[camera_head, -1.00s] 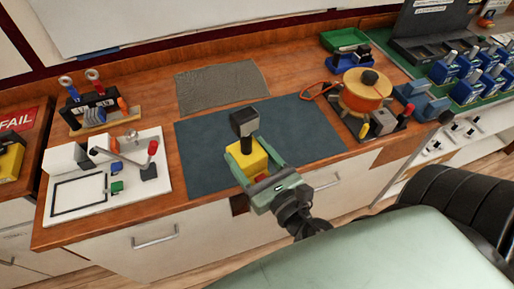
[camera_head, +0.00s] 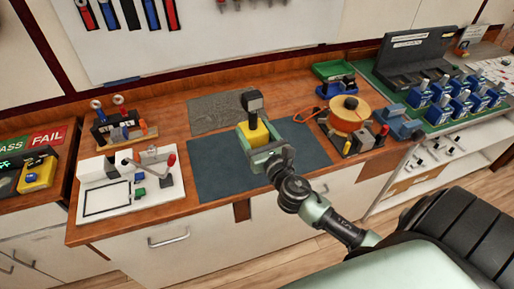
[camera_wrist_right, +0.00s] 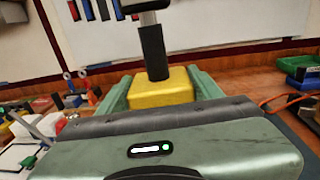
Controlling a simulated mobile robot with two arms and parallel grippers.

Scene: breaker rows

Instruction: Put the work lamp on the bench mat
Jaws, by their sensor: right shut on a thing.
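The work lamp has a yellow block base (camera_head: 258,133), a dark post and a dark head (camera_head: 252,100). It stands upright between the green fingers of my right gripper (camera_head: 260,139), which is shut on its base. In the right wrist view the yellow base (camera_wrist_right: 160,87) sits between both fingers, with the black post (camera_wrist_right: 153,52) rising from it. The bench mat (camera_head: 220,170) is a dark blue-grey sheet on the wooden bench. The lamp appears over the mat's back part; whether it touches cannot be told. My left gripper is out of view.
A grey textured mat (camera_head: 212,115) lies behind. A white board with a red-handled clamp (camera_head: 80,205) is at left, with a tool rack (camera_head: 122,128) behind it. An orange spool (camera_head: 350,114) and a green tray (camera_head: 333,70) are at right. The blue-grey mat's front is clear.

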